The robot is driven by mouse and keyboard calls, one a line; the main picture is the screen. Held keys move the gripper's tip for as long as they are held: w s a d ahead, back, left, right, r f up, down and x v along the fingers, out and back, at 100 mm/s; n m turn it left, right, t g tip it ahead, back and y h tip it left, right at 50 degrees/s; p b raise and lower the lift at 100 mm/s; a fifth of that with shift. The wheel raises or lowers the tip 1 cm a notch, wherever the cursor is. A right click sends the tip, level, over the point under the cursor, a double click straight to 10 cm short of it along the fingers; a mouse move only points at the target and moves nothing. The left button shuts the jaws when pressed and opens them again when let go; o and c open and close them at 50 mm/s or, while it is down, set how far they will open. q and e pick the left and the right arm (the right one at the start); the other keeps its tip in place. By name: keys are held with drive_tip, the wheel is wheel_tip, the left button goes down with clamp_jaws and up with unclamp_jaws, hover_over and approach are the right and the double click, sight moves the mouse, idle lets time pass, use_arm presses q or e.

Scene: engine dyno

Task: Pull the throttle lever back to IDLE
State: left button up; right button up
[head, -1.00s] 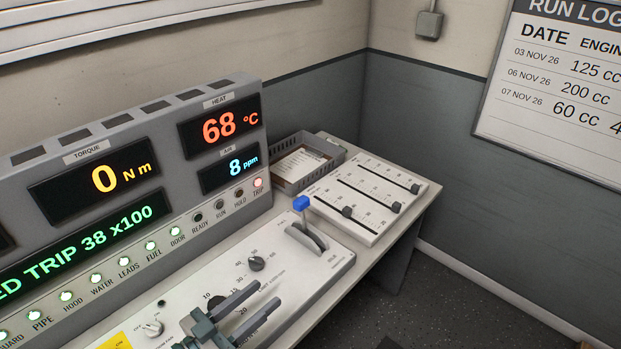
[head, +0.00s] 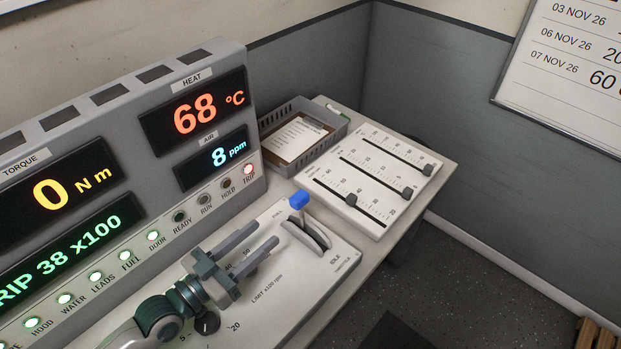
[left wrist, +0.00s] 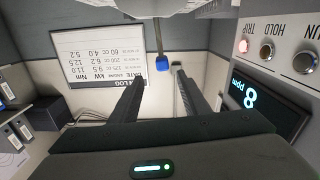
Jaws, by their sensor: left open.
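The throttle lever (head: 299,200) has a blue knob on a thin metal stalk. It stands up from a curved, slotted grey housing (head: 308,234) on the white control panel (head: 330,263). The word IDLE is printed beside the housing's lower right end; the lever stands nearer the other end. My left gripper (head: 267,232) is open and empty above the panel, its fingers pointing toward the lever, short of the knob and not touching it. In the left wrist view, the blue knob (left wrist: 162,63) shows beyond the fingertips, between their lines. My right gripper is not in view.
The grey display console (head: 255,95) rises to the left, with a lit TRIP lamp (head: 249,169). A grey tray with papers (head: 262,125) and a slider panel (head: 340,160) sit behind the lever. A black knob (head: 207,322) is below my wrist. Floor lies beyond the desk's right edge.

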use_arm(q)
drive_tip(key=shift+w, duration=0.35)
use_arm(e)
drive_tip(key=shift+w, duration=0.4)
use_arm(q)
drive_tip(key=b, duration=0.2)
hover_over(302, 217)
drive_tip(key=w+a+x, duration=0.1)
drive_tip(key=x, duration=0.3)
drive_tip(key=shift+d, duration=0.3)
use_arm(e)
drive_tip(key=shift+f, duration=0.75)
use_arm(q)
clamp_jaws()
